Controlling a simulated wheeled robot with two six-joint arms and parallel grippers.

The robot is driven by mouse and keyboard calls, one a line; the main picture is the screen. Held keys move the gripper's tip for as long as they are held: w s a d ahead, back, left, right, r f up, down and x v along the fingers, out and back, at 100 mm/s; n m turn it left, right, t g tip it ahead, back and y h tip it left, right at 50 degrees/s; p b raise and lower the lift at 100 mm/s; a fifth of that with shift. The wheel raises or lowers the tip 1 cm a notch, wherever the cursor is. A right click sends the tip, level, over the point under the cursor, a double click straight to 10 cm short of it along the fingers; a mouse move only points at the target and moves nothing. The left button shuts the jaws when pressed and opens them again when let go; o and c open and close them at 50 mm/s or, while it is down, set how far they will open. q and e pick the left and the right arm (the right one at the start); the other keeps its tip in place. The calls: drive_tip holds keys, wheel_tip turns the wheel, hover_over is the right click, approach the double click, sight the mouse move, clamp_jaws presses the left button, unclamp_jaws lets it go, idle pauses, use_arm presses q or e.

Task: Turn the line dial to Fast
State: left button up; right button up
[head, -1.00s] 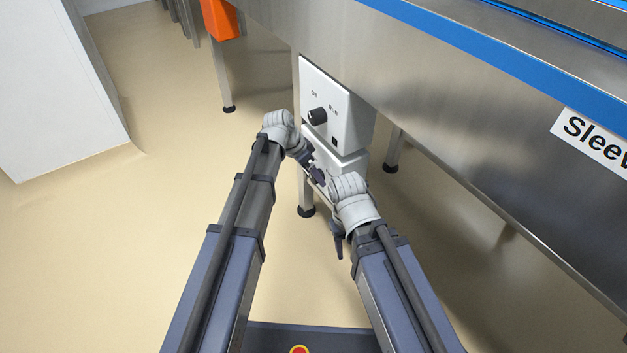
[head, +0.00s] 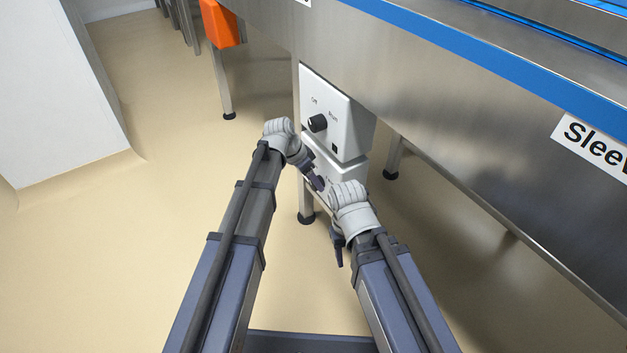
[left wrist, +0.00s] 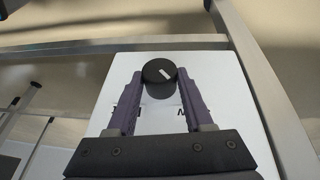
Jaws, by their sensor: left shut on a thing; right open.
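The dial (left wrist: 159,72), a round black knob with a white pointer line, sits on the white face of the lower control box (head: 350,167) under the machine. My left gripper (head: 318,184) is shut on it, one finger on each side in the left wrist view (left wrist: 158,88). The printed labels beside the knob are partly hidden by the fingers and cannot be read. My right gripper (head: 338,254) is open and empty, pointing down to the lower right of the left one, apart from the box.
An upper white box (head: 338,112) with its own black knob (head: 317,123) is just above. The steel machine body (head: 450,130) overhangs on the right. A machine leg (head: 306,200) stands by the boxes. The floor to the left is clear up to a white cabinet (head: 55,90).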

use_arm(q)
drive_tip(key=shift+s, duration=0.15)
clamp_jaws()
drive_tip(key=shift+s+d+t+y, duration=0.2)
drive_tip(key=shift+t+y, duration=0.1)
drive_tip(key=shift+t, duration=0.4)
drive_tip(key=shift+s+f+m+t+y, duration=0.15)
drive_tip(key=shift+m+t+y, duration=0.15)
drive_tip(key=shift+t+y, duration=0.2)
drive_tip(key=shift+d+f+t+y+b, duration=0.1)
drive_tip(key=shift+t+y+b, duration=0.6)
drive_tip(key=shift+t+b, duration=0.3)
drive_tip(key=shift+m+t+b, duration=0.3)
drive_tip(key=shift+m+t, duration=0.1)
drive_tip(key=shift+t, duration=0.1)
drive_tip(key=shift+y, duration=0.3)
drive_tip(key=o, duration=1.3)
unclamp_jaws()
